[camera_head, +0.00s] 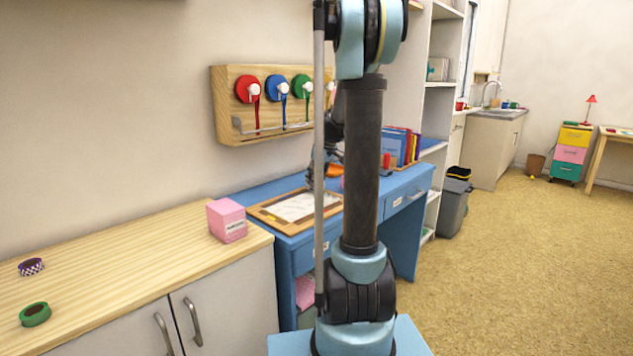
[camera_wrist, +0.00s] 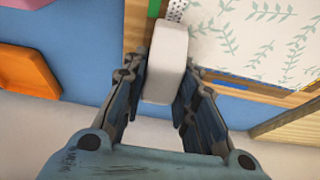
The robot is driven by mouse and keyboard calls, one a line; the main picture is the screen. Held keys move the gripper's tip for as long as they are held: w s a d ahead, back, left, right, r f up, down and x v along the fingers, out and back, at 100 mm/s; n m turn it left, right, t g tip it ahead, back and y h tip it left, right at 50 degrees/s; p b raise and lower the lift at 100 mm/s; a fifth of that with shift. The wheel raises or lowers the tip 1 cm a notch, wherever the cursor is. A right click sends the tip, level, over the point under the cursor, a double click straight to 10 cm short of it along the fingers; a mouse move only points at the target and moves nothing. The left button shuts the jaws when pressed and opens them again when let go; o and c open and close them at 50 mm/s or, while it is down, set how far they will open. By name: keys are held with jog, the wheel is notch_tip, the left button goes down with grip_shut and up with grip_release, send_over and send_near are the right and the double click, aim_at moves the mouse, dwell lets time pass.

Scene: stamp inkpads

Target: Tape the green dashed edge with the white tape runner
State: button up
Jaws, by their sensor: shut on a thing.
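The white tape runner (camera_wrist: 166,55) is a rounded white block in the wrist view, upright in the picture between the fingers. My gripper (camera_wrist: 163,74) is shut on it. A strip of tape with a dark pattern (camera_wrist: 176,9) shows at its far end, at the paper's corner. The paper (camera_wrist: 250,35) is pale with green leaf sprigs and lies in a wooden-edged board (camera_head: 262,212). A short green mark (camera_wrist: 154,8) shows on the board's left border, left of the runner's far end. A blue mark (camera_wrist: 232,82) lies on the near border.
The board lies on a blue desk (camera_head: 240,198). An orange block (camera_wrist: 20,68) and a pink thing (camera_wrist: 30,3) lie left of the gripper. A pink box (camera_head: 227,221) and two tape rolls stand on the wooden counter (camera_head: 125,262). Books stand at the desk's back right.

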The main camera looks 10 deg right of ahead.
jog(key=shift+w+a, duration=0.45)
jog(key=shift+w, duration=0.2)
jog(key=shift+w+a, duration=0.45)
jog(key=shift+w, duration=0.15)
jog(key=shift+r, duration=0.15)
jog(key=shift+r, duration=3.35)
jog(key=shift+s, duration=0.1)
